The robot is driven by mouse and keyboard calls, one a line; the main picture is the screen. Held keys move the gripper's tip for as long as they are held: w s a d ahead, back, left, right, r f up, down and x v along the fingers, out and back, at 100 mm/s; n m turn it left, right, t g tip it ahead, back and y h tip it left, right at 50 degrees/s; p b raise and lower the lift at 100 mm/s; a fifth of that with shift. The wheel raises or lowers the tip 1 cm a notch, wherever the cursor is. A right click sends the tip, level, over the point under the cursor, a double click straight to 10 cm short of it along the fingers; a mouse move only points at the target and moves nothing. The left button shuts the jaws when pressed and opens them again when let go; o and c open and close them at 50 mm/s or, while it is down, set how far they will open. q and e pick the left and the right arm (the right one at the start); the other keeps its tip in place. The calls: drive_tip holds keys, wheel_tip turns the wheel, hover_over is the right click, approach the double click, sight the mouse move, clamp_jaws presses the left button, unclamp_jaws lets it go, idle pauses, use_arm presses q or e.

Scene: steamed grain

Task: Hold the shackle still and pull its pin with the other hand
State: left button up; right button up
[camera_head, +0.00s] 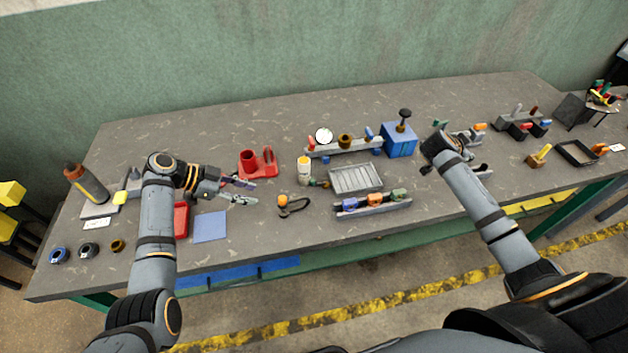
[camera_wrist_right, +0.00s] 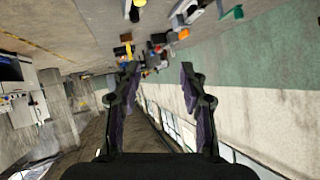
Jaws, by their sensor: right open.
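A small dark loop that looks like the shackle (camera_head: 296,210) lies on the bench left of centre in the head view. An orange knob (camera_head: 283,200) sits at its upper left; I cannot tell whether it is the pin's head. My left gripper (camera_head: 247,191) is to the left of the loop, apart from it, with its fingers spread and nothing between them. My right gripper (camera_wrist_right: 159,75) is open and empty in the right wrist view. In the head view it is over the right part of the bench, far from the loop and partly hidden by its own wrist.
A red holder (camera_head: 258,164) is behind my left gripper. A blue box (camera_head: 399,140) stands farther back. Bare bench lies in front of the loop.

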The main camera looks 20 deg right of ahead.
drive_tip(key=w+a+f+m+g+y, duration=0.1)
drive_tip(key=a+f+y, duration=0.15)
drive_tip(key=a, duration=0.35)
drive_tip(key=w+a+f+m+y, duration=0.1)
drive_tip(key=w+a+f, duration=0.1)
drive_tip(key=a+f, duration=0.25)
drive_tip(key=r+g+y, duration=0.1)
drive_tip(key=g+y, duration=0.1)
drive_tip(key=y, duration=0.6)
hover_over(307, 198)
drive_tip(key=shift+h, duration=0.25)
wheel_tip(307, 198, down, 10)
drive_tip(key=shift+w+d+f, duration=0.1)
clamp_jaws()
